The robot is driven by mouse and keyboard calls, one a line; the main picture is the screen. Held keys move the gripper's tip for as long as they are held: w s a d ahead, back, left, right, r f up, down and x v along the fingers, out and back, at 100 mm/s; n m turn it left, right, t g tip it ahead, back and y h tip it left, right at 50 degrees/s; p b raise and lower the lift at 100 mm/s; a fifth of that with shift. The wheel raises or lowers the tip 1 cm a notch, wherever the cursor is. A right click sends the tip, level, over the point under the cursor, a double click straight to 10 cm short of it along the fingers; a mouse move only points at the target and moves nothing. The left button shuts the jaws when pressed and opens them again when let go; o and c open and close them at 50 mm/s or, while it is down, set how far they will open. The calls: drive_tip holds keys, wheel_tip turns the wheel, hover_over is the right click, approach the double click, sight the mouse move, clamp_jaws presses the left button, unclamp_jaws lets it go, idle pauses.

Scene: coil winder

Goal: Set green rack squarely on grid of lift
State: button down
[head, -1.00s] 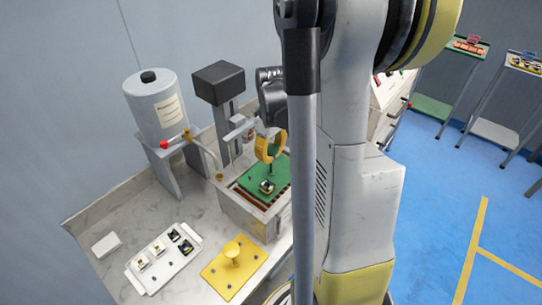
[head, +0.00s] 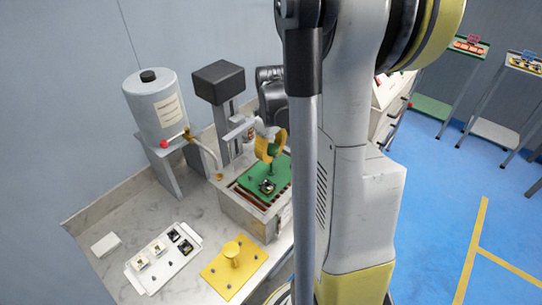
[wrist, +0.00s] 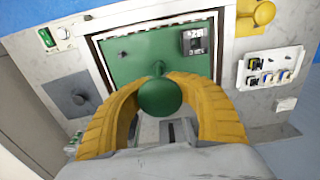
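The green rack (head: 279,172) is a flat plate with an upright green knob and a small dark part (head: 267,186) on it. It lies over the top of the grey lift box (head: 247,213). Brown grid strips (head: 252,197) show along its near edge. My gripper (head: 271,147) has its yellow fingers around the knob. In the wrist view, the fingers curve in on both sides of the green knob (wrist: 160,98), and the plate (wrist: 135,55) lies inside a pale frame with dark gaps at its edges. I cannot tell whether its underside touches the grid.
A yellow plate with a knob (head: 233,268) and a white tray of small parts (head: 164,259) lie on the marble bench. A grey tank (head: 156,110) and a post with a black head (head: 218,82) stand behind. My arm hides the lift's right side.

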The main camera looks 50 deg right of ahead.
drive_tip(key=shift+f+b, duration=0.85)
drive_tip(key=shift+f, duration=0.15)
drive_tip(key=c, duration=1.2)
unclamp_jaws()
drive_tip(key=shift+r, duration=0.2)
wheel_tip(320, 180, up, 12)
drive_tip(key=shift+s+f, duration=0.1)
